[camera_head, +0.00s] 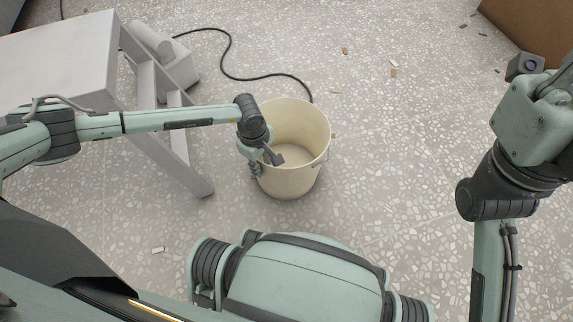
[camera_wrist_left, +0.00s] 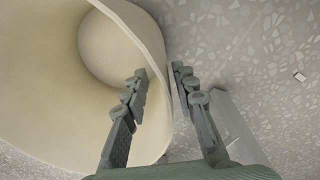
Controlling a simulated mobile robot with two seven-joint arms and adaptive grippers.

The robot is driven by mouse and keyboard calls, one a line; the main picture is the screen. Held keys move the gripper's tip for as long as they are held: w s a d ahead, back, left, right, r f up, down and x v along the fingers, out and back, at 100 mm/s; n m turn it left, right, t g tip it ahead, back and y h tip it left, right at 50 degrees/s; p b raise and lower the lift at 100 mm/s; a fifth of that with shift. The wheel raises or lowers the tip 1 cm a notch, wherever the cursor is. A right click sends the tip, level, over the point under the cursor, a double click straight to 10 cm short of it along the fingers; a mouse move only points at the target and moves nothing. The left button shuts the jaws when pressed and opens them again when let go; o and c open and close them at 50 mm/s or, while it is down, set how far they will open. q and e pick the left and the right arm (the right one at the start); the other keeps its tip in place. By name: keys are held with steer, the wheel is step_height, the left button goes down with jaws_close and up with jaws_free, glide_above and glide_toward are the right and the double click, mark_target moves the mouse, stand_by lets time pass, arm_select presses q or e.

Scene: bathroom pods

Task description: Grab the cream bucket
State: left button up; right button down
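The cream bucket (camera_head: 308,165) stands upright on the floor in the middle of the head view, its open top facing up. My left gripper (camera_head: 264,161) is at the bucket's left rim. In the left wrist view, the bucket (camera_wrist_left: 50,75) fills the left side. There my left gripper (camera_wrist_left: 159,70) is open, with one finger inside the bucket and the other outside. The bucket wall runs between the fingers, with a gap visible. My right arm is at the right edge of the head view, and its fingers are not visible.
A grey table (camera_head: 60,60) stands at the left, its leg near the bucket. A pale grey object (camera_head: 165,55) is beside it. A black cable (camera_head: 228,65) runs behind the bucket. A brown box (camera_head: 540,25) is at the top right. Small scraps lie on otherwise clear speckled floor.

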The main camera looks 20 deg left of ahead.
arm_select(q)
steer(key=shift+f, duration=0.25)
stand_by(0.3)
steer(key=shift+c, duration=0.2)
jaws_close()
stand_by(0.4)
